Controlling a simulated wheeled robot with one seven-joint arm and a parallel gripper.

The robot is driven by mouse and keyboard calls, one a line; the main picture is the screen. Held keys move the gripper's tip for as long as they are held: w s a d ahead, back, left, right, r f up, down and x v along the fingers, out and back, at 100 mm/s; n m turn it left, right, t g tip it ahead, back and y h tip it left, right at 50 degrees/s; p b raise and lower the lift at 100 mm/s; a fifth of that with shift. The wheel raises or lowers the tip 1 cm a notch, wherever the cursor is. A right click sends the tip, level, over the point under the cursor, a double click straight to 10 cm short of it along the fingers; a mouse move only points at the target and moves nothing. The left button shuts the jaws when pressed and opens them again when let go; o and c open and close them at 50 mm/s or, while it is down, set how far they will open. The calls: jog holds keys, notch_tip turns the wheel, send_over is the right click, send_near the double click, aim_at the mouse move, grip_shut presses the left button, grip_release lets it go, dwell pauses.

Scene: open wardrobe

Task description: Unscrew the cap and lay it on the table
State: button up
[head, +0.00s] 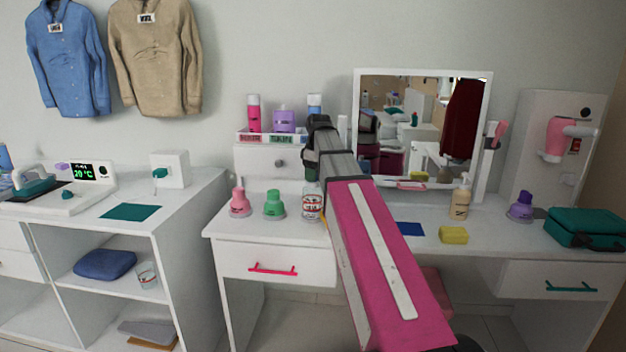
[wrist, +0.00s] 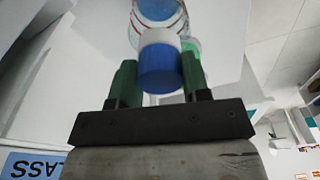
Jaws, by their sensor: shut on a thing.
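My gripper (wrist: 159,78) is shut on a blue cap (wrist: 160,68), with one green finger on each side of it. A white band shows at the cap's far end. A clear bottle with red markings (wrist: 186,28) is just beyond the cap in the wrist view, and I cannot tell whether the two are still joined. In the head view the bottle (head: 312,206) stands upright on the white table (head: 285,234), with my gripper just above it. My arm hides part of this area, and the cap is hard to make out there.
A pink bottle (head: 240,204) and a green bottle (head: 274,206) stand close on the left. A small drawer unit (head: 262,160) is behind. A blue cloth (head: 409,229), yellow sponge (head: 453,235) and pump bottle (head: 461,200) are on the right. Some tabletop between them is bare.

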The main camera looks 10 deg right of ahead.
jog(key=n, duration=0.4)
jog(key=shift+a+n+g, duration=0.15)
jog(key=shift+n+g, duration=0.15)
jog(key=n, duration=0.3)
jog(key=shift+s, duration=0.15)
jog(key=o, duration=1)
jog(key=shift+c, duration=0.5)
